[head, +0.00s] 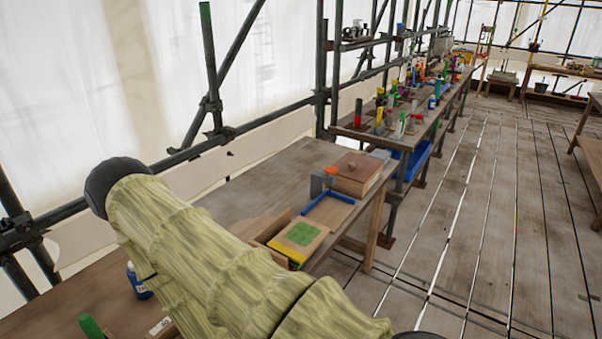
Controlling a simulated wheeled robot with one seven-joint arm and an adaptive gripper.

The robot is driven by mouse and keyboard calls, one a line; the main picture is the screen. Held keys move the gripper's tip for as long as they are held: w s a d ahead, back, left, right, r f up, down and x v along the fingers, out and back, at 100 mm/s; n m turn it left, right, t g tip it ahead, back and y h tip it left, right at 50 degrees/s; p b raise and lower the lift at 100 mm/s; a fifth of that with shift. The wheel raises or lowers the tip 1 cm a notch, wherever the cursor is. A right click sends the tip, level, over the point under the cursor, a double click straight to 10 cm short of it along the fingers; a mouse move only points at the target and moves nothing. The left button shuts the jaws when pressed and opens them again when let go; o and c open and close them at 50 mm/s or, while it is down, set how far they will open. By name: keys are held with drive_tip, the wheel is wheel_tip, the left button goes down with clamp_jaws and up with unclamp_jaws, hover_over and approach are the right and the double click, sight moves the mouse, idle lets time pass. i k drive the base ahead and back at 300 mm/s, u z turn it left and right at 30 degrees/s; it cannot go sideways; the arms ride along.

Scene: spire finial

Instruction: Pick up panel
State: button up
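A flat light-wood piece with a green square on it (300,236) lies near the front edge of the wooden bench (262,180); it may be the panel, but I cannot tell for sure. Beside it is a tan flat piece with a blue strip along one edge (329,208). My arm, in a pale yellow ribbed sleeve, crosses the lower left and covers part of the bench. My gripper is not in view, so I cannot see whether it holds anything.
A wooden box (360,173) stands farther along the bench, near a grey and orange tool (322,181). A blue bottle (138,281) stands at the lower left. A long table behind (352,130) carries many tools. Scaffold poles line the left; the plank floor at right is clear.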

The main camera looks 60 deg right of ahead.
sight(298, 240)
drive_tip(key=k, duration=1.4)
drive_tip(key=z, duration=1.25)
drive_tip(key=i, duration=1)
drive_tip(key=u, duration=0.05)
